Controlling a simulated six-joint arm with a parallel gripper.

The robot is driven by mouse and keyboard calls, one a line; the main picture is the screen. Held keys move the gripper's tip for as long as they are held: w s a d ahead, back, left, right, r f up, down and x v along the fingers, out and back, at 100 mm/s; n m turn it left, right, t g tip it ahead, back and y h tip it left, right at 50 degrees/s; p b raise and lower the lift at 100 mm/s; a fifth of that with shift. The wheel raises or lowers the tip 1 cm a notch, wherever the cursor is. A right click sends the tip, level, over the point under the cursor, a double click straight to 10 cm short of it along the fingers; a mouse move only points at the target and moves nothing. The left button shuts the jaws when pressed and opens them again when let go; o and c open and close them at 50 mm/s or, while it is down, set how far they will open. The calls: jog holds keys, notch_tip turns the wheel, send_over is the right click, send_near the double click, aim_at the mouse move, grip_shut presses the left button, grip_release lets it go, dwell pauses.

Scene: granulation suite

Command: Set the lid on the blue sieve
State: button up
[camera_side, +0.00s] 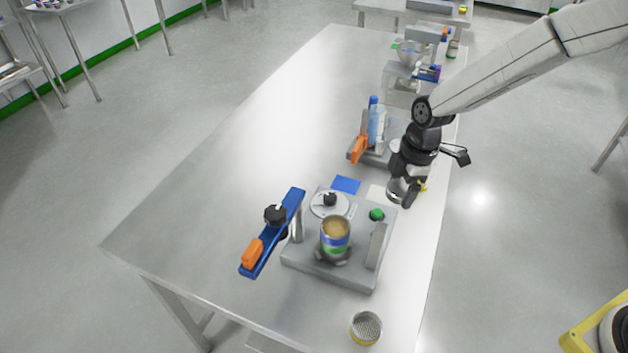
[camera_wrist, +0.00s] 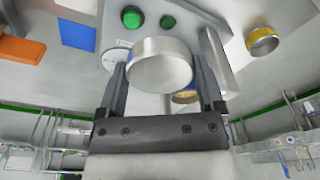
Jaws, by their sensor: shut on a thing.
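My gripper (camera_side: 398,192) is shut on a silver round lid (camera_wrist: 160,65), held between both fingers above the table at the right of the shaker base. The lid shows only partly in the side view (camera_side: 395,190). The blue sieve (camera_side: 336,238) has a blue band and tan contents at its open top. It stands upright on a green-banded piece on the grey base (camera_side: 352,276). The held lid is apart from it, up and to the right in the side view.
A blue clamp bar (camera_side: 288,215) with a black knob and orange handle angles out left of the sieve. A grey post (camera_side: 376,246) stands at its right. A yellow-banded sieve (camera_side: 366,328) stands near the front edge. The table's left side is clear.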

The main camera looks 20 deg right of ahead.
jog(key=a+r+n, duration=0.4)
jog(key=a, duration=1)
jog(key=shift+a+g, duration=0.2)
jog(key=shift+g, duration=0.1)
jog(key=shift+s+f, duration=0.1)
send_over(333, 235)
jog(key=shift+d+f, duration=0.15)
jog(key=shift+f, duration=1)
jog(key=shift+d+f, duration=0.15)
jog(key=shift+f, duration=0.95)
jog(key=shift+f, duration=0.9)
dwell(0.6)
jog(key=o, duration=1)
jog(key=shift+o, duration=0.2)
jog(key=shift+r, duration=0.1)
